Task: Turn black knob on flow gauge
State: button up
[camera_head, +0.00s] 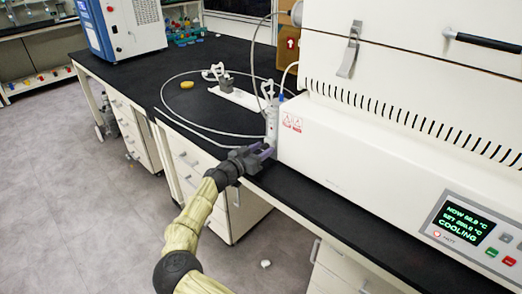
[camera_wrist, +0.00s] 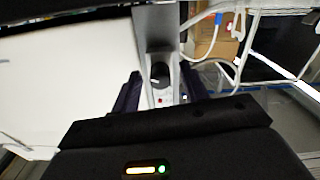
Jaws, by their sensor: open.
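The black knob (camera_wrist: 160,72) shows in the wrist view on the front of the grey flow gauge (camera_wrist: 153,30), just beyond my fingertips. The gauge also shows in the head view (camera_head: 271,120), standing upright at the left end of the white freeze dryer. The knob cannot be made out there. My gripper (camera_head: 262,151) is at the bench's front edge, by the lower part of the gauge. In the wrist view my gripper (camera_wrist: 160,95) is open, with one dark finger on each side of the knob. Whether a finger touches it cannot be told.
A looped tube (camera_head: 162,98), a white stand (camera_head: 238,97) and a yellow item (camera_head: 187,85) lie left of the gauge. A blue and white machine (camera_head: 120,25) stands farther back. The floor at left is clear.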

jog(key=shift+c, duration=0.2)
grip_shut()
